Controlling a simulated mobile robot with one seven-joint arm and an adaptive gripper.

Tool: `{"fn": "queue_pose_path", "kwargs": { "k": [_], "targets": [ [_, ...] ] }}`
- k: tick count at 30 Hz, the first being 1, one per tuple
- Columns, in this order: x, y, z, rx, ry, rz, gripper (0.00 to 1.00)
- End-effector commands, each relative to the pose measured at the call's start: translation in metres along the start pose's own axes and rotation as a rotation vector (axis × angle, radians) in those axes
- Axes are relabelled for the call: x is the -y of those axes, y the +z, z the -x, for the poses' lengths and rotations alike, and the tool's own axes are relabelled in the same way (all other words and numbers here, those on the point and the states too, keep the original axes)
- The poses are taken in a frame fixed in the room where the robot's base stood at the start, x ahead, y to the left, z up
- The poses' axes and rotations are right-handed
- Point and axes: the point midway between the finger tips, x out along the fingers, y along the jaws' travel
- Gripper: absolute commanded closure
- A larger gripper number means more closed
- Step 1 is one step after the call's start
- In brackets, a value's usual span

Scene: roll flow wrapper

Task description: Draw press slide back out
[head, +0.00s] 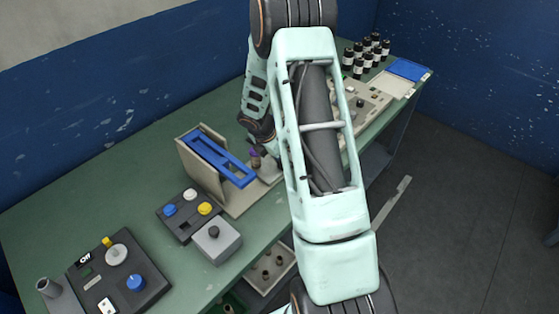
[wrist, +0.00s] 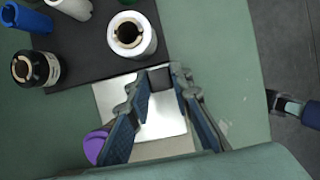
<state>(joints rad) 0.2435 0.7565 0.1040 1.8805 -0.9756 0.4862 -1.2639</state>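In the wrist view, my gripper (wrist: 163,80) has its two blue-padded fingers angled in towards their tips. A small dark grey block (wrist: 160,78) lies between the tips; I cannot tell whether both fingers press on it. Under it is a pale, shiny plate (wrist: 117,95). A purple knob (wrist: 96,146) shows left of the left finger. In the head view, my forearm hides most of my gripper. A beige stand with a tilted blue frame (head: 218,157) stands left of the forearm, with a purple part (head: 255,153) beside it. I cannot make out which part is the press slide.
The green bench (head: 60,215) also holds a button box (head: 188,207), a grey joystick box (head: 216,239) and several dark bottles (head: 366,57).

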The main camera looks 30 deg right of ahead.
Motion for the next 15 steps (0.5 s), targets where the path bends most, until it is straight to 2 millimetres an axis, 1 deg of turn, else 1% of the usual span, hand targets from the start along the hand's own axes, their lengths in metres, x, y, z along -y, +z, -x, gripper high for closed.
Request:
{"fn": "queue_pose_path", "kwargs": {
  "k": [1, 5, 12, 15],
  "targets": [
    [0.0001, 0.0059, 0.0000, 0.009, 0.001, -0.002, 0.76],
    [0.0002, 0.0048, 0.0000, 0.007, 0.000, -0.002, 0.62],
    [0.0002, 0.0032, 0.0003, 0.005, 0.000, -0.002, 0.62],
    [-0.0002, 0.0034, 0.0038, 0.005, 0.001, -0.002, 0.62]
  ]
}}
